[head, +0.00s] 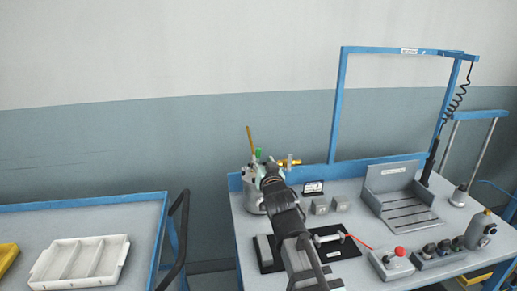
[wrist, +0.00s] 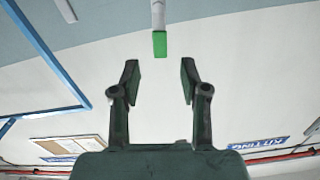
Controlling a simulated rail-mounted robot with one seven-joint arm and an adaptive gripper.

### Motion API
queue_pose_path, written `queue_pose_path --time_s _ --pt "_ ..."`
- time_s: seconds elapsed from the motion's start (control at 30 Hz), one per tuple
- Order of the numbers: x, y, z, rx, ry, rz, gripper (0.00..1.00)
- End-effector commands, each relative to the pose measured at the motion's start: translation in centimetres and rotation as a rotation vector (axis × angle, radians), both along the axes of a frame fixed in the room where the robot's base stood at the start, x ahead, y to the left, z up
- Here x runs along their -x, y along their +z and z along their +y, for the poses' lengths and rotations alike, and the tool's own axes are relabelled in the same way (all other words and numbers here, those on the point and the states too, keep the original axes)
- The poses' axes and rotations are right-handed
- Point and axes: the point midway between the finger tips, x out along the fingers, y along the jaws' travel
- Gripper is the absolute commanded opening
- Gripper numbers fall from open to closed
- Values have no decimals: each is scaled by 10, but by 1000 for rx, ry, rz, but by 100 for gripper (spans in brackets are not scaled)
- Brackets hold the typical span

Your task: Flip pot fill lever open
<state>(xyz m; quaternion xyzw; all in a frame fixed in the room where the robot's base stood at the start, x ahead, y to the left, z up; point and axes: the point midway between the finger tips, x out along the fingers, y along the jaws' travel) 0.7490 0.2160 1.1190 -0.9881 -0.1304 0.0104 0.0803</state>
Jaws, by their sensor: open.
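A grey metal pot (head: 251,201) stands at the bench's back left corner, partly hidden behind my gripper. A small green tip (head: 258,153) shows above the pot. A thin yellow rod (head: 250,139) rises beside it, and a brass fitting (head: 291,162) is to the right. In the wrist view, a light grey lever (wrist: 158,15) with a green end (wrist: 159,44) hangs in from the top edge. My gripper (head: 268,172) is at the pot's top. In the wrist view its fingers (wrist: 159,76) are open and empty, with the green end just beyond and between their tips.
On the bench are a black mat (head: 268,264) under my arm, a grey slotted fixture (head: 404,207), a red-button box (head: 391,264) and a grey bottle (head: 481,231). A blue frame (head: 339,105) rises behind. A white tray (head: 81,261) lies on the left table.

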Motion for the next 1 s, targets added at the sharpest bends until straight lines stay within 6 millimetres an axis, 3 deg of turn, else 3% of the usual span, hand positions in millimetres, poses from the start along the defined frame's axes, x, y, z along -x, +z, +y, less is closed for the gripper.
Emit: queue_pose_path --time_s 0.03,0.1,0.3,0.5,0.83,0.87,0.97,1.0 --pt "-15 2 4 0 0 1 45" --pt "-28 2 8 0 0 1 45" --pt "-56 1 15 0 0 1 45" --pt "-69 1 18 0 0 0 45" --pt "-70 0 19 0 0 0 45" --pt "-70 0 19 0 0 0 41" --pt "-70 0 19 0 0 0 6" --pt "-70 0 19 0 0 0 0"
